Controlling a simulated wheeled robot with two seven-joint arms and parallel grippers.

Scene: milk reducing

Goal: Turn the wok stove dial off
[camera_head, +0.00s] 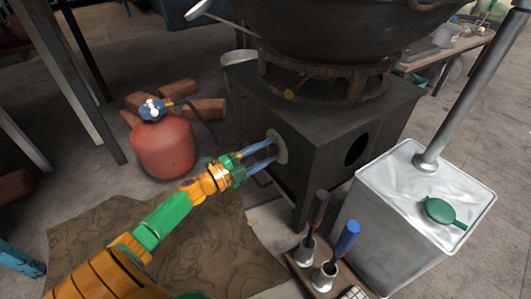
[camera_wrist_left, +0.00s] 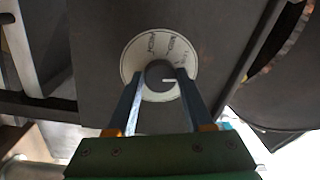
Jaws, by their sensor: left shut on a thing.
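The wok stove (camera_head: 325,130) is a dark metal box with a large black wok (camera_head: 345,35) on its top ring. Its dial plate (camera_head: 281,146) is a pale disc on the stove's left front face. In the left wrist view the pale dial plate (camera_wrist_left: 133,57) shows printed markings around a dark round knob (camera_wrist_left: 159,72). My left gripper (camera_head: 273,154) reaches the dial, and its two blue fingers (camera_wrist_left: 158,84) are shut on the knob, one on either side. The fingers hide part of the knob and plate. My right gripper is not in view.
A red gas cylinder (camera_head: 165,150) with a blue-topped valve stands left of the stove, near loose bricks (camera_head: 178,88). A silver square can (camera_head: 405,215) with a green cap stands at right. Two handled tools in a small stand (camera_head: 318,275) are at the bottom.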

